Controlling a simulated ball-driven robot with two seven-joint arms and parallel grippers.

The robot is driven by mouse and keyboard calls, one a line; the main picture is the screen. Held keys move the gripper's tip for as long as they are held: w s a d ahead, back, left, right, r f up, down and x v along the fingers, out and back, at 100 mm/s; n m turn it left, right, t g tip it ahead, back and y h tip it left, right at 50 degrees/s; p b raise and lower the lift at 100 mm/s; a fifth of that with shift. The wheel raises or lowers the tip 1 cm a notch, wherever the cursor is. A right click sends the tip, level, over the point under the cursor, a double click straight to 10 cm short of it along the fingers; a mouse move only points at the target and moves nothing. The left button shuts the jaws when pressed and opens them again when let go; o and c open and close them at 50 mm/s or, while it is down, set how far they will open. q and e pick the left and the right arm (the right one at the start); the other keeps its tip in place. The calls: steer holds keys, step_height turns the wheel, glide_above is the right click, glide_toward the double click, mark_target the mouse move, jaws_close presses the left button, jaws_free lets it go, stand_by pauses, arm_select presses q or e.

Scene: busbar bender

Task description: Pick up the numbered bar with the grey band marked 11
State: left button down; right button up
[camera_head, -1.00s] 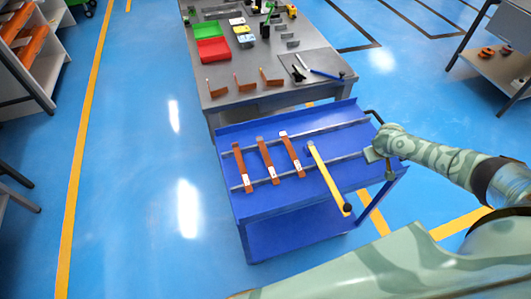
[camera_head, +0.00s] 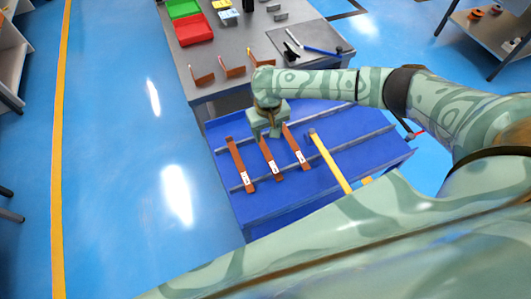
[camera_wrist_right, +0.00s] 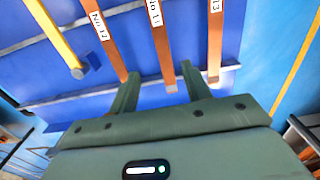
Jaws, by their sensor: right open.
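Three copper-brown bars lie across the rails of the blue cart (camera_head: 240,212). In the right wrist view the middle bar (camera_wrist_right: 163,48) has a label that reads No 11. Its near end has a greyish tip and lies between the finger lines. The same bar is the middle one in the head view (camera_head: 270,160); its upper end is partly hidden there. My right gripper (camera_head: 265,133) is open and empty over that upper end. In the wrist view its two fingers (camera_wrist_right: 158,84) point at the bar, one on each side, apart from it. My left gripper is not in view.
The bar labelled No 12 (camera_wrist_right: 101,35) and the bar ending in 3 (camera_wrist_right: 215,45) lie on either side. A yellow-handled hammer (camera_head: 328,160) lies beside the bars. The grey bench (camera_head: 205,87) behind holds a red tray (camera_head: 194,30) and upright copper pieces.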

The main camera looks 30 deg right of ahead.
mark_target(266, 152)
steer(key=f, duration=0.2)
steer(key=f+b, duration=0.1)
steer(key=shift+w+f, duration=0.25)
steer(key=shift+f, duration=0.05)
steer(key=shift+s+f, duration=0.1)
steer(key=shift+f, duration=0.1)
steer(key=f, duration=0.1)
steer(key=f+b, duration=0.1)
steer(key=f, duration=0.1)
steer(key=f+b, duration=0.1)
steer(key=shift+s+a+f, duration=0.1)
steer(key=shift+a+f, duration=0.2)
steer(key=shift+f, duration=0.1)
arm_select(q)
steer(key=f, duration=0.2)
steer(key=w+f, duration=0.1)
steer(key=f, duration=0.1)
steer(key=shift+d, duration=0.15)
arm_select(e)
steer(key=shift+r, duration=0.1)
jaws_close()
